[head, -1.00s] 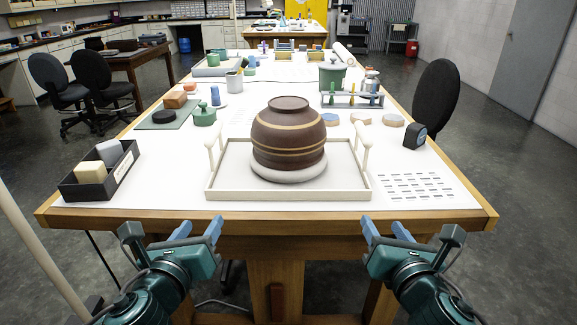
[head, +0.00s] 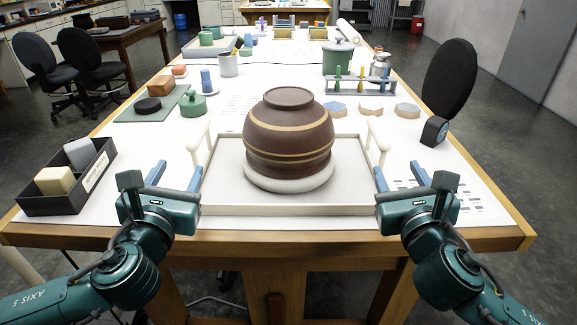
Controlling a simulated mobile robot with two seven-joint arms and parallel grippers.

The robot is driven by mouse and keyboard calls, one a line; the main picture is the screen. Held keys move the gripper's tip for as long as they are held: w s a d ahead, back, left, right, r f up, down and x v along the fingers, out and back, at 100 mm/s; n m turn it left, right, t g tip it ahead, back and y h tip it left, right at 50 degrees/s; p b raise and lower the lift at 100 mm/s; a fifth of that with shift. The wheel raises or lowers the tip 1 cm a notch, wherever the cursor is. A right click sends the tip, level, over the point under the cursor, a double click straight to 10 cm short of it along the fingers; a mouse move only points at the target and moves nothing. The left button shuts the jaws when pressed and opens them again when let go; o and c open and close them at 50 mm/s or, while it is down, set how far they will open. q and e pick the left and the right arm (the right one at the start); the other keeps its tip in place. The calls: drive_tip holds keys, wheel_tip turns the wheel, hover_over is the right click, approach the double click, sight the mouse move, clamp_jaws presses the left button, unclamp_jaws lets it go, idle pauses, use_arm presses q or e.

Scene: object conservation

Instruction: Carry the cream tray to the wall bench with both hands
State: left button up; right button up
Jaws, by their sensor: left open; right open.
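The cream tray (head: 285,209) lies on the white-topped table near its front edge, with an upright handle at its left (head: 201,138) and right (head: 376,138) ends. A large brown striped bowl or pot (head: 289,135) sits on a pale ring in the tray. My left gripper (head: 176,176) is open and empty just outside the tray's left side, below the left handle. My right gripper (head: 401,178) is open and empty just outside the right side, below the right handle. Neither visibly holds a handle. The wall bench cannot be told for sure in this view.
A black box with blocks (head: 68,178) stands at the front left. Grey floor (head: 520,120) is open at right.

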sight(196, 137)
use_arm(q)
drive_tip(key=w, duration=1.2)
drive_tip(key=shift+w, duration=0.35)
use_arm(e)
drive_tip(key=w, duration=1.2)
drive_tip(key=shift+w, duration=0.35)
use_arm(q)
clamp_jaws()
use_arm(e)
clamp_jaws()
